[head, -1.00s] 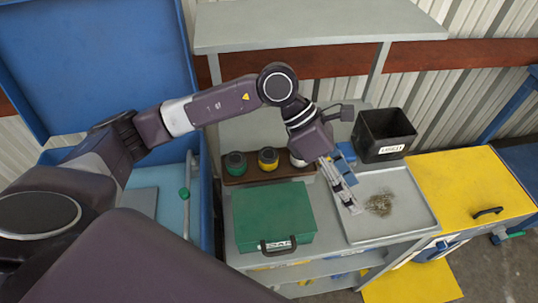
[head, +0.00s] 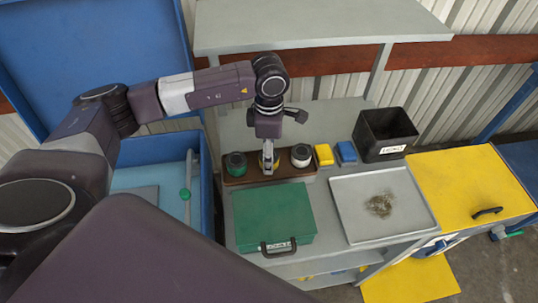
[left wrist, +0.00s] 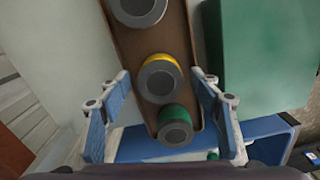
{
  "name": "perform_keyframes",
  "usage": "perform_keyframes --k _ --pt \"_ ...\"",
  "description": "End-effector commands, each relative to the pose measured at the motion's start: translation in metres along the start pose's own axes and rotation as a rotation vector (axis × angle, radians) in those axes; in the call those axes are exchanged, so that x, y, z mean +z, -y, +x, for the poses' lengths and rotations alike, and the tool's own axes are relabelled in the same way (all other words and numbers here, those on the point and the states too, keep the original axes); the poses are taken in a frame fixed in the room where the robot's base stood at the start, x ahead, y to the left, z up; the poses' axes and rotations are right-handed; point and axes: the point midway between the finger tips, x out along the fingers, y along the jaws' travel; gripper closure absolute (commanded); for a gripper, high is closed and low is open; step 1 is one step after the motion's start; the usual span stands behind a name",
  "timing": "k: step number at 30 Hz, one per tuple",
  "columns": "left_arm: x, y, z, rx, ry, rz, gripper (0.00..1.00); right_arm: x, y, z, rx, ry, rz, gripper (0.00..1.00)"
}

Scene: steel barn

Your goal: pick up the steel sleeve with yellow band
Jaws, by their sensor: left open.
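The steel sleeve with yellow band (left wrist: 161,80) stands in the brown rack between two others. It shows between my open fingers in the left wrist view, a little above their midpoint. In the head view it is mostly hidden behind my left gripper (head: 267,166), which points down over the middle of the rack. The left gripper (left wrist: 164,104) is open and empty in the left wrist view. I cannot tell how far its fingertips are above the sleeve. My right gripper is not in view.
The rack (head: 283,173) also holds a green-banded sleeve (head: 236,164) and a white-banded one (head: 301,156). A green case (head: 272,215) lies in front. Yellow (head: 324,154) and blue (head: 346,152) blocks, a black bin (head: 385,135) and a grey tray (head: 352,211) are to the right.

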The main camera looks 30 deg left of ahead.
Motion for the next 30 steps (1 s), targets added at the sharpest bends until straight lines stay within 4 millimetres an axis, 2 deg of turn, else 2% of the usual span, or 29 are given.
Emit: perform_keyframes --k 3,9,23,30 --pt "-0.0001 0.0004 0.0072 0.0 0.0 0.0 0.42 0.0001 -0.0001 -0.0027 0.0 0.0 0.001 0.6" --pt "0.0002 0.0002 0.008 0.0 0.001 0.0 0.42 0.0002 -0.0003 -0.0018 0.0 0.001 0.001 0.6" --pt "0.0005 0.0002 0.0073 0.0 0.002 0.0 0.93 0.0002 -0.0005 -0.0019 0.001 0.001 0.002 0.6" --pt "0.0007 -0.0002 0.0064 0.001 0.003 0.0 0.95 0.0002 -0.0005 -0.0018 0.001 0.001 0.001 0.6"
